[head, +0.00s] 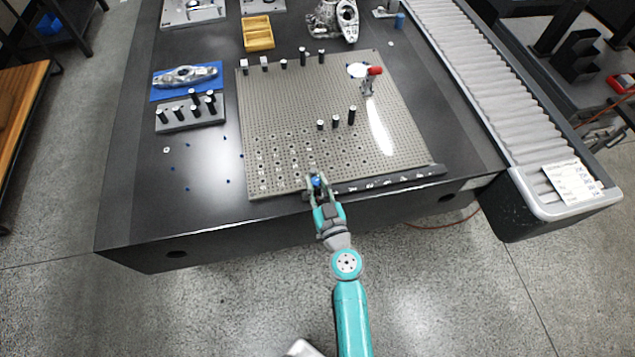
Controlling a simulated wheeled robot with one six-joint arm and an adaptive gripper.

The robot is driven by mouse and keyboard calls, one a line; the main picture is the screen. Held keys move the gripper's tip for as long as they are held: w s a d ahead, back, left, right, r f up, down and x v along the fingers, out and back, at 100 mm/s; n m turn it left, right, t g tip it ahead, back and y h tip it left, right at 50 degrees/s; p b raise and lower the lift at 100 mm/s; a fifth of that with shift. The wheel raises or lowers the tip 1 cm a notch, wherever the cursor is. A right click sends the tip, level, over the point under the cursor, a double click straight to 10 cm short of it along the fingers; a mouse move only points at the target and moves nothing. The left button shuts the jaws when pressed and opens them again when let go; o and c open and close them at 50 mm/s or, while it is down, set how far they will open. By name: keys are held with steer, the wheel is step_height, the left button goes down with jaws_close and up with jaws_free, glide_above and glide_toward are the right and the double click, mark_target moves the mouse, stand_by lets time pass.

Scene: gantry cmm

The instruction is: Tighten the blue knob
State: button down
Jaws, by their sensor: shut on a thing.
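The blue knob (317,182) shows as a small blue spot between the fingers of my gripper (316,180). It is at the front edge of the perforated fixture plate (292,118), beside the dark rail (385,180) along that edge. My gripper is shut on the knob, with its fingers on either side of it. My fingers hide most of the knob and whatever it sits on. How far the knob is turned cannot be seen.
A grey pin block (190,115) and a blue tray (158,80) with a metal part lie left. A roller conveyor (480,75) runs along the right.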

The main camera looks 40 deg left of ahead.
mark_target(314, 184)
steer(key=shift+f+m+t+h, duration=0.1)
steer(key=shift+m+t+h, duration=0.3)
steer(key=shift+h, duration=0.1)
steer(key=shift+a+r+m+t+h, duration=0.1)
steer(key=shift+r+m+t+h, duration=0.1)
steer(key=shift+m+t+h, duration=0.35)
steer(key=shift+a+r+m+t+h, duration=0.1)
steer(key=shift+r+m+t+h, duration=0.2)
steer(key=shift+t, duration=0.35)
steer(key=shift+s+f+m+t+h, duration=0.15)
steer(key=shift+f+m+t+h, duration=0.15)
steer(key=shift+m+t+h, duration=0.4)
steer(key=shift+a+m+t+h, duration=0.1)
steer(key=shift+m+t+h, duration=0.45)
steer(key=shift+m+h, duration=0.55)
steer(key=shift+m+t+h, duration=0.55)
steer(key=shift+m+h, duration=0.1)
steer(key=shift+h, duration=0.8)
steer(key=shift+f, duration=0.1)
steer(key=c, duration=0.9)
jaws_free()
steer(key=shift+c, duration=0.2)
step_height(314, 184, up, 10)
